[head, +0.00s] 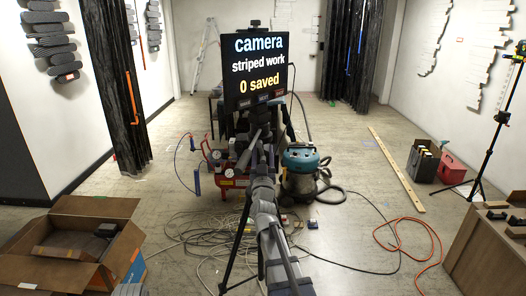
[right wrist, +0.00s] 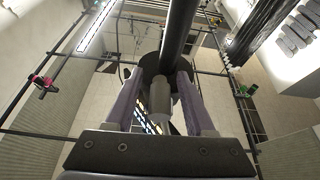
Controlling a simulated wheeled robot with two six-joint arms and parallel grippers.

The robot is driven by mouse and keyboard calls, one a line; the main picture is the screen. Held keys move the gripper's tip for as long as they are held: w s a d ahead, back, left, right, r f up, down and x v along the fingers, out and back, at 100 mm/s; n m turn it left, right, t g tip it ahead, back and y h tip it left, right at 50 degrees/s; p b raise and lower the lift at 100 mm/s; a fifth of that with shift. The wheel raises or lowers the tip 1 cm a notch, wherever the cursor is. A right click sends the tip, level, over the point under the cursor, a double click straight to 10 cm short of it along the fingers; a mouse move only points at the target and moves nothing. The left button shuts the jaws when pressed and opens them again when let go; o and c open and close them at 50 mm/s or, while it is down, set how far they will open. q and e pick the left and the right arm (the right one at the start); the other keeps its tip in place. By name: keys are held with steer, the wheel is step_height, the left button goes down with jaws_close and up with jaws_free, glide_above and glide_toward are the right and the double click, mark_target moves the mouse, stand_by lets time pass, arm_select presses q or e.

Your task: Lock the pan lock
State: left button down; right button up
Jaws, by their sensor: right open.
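A tripod (head: 240,228) stands in the middle of the head view and carries a dark screen (head: 258,72) reading "camera striped work 0 saved". My right gripper (head: 262,182) reaches up to the tripod head just below the screen. In the right wrist view my right gripper (right wrist: 160,78) is open, one finger on each side of a short grey cylinder (right wrist: 161,103). Behind it are a round dark part and a thick dark bar (right wrist: 179,30). I cannot tell whether this cylinder is the pan lock, or whether the fingers touch it. My left gripper is not in view.
A red compressor (head: 228,180) and a teal vacuum (head: 301,160) stand behind the tripod. Cables (head: 200,232) and an orange hose (head: 412,222) lie on the floor. A cardboard box (head: 110,212) is at lower left, a wooden crate (head: 480,240) at lower right.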

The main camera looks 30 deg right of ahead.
jaws_close()
stand_by(0.4)
